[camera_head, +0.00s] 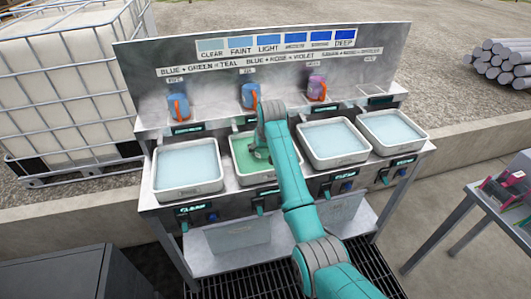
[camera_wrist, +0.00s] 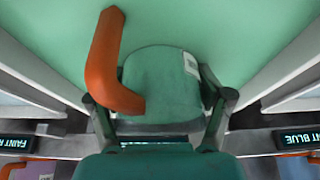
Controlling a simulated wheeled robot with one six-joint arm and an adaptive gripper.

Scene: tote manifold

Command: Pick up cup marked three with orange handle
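A teal-looking cup with an orange handle (camera_wrist: 160,85) is in the wrist view, with a small white label near its right edge; the label's mark is too small to read. My gripper (camera_wrist: 162,88) has a finger on each side of the cup and appears shut on it; the handle partly covers the left finger. In the head view my gripper (camera_head: 258,153) is low at the green-filled tray (camera_head: 240,181), and the cup is mostly hidden by my arm. Cups with orange handles stand on the shelf: a blue one (camera_head: 177,106), another blue one (camera_head: 248,96) and a purple one (camera_head: 316,88).
Pale blue-filled trays stand left (camera_head: 187,192) and right (camera_head: 336,162) of the green one, with another at far right (camera_head: 392,142). The shelf's right-hand spot (camera_head: 376,96) is empty. A sign panel (camera_head: 275,55) rises behind. A side table (camera_head: 490,220) stands at right.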

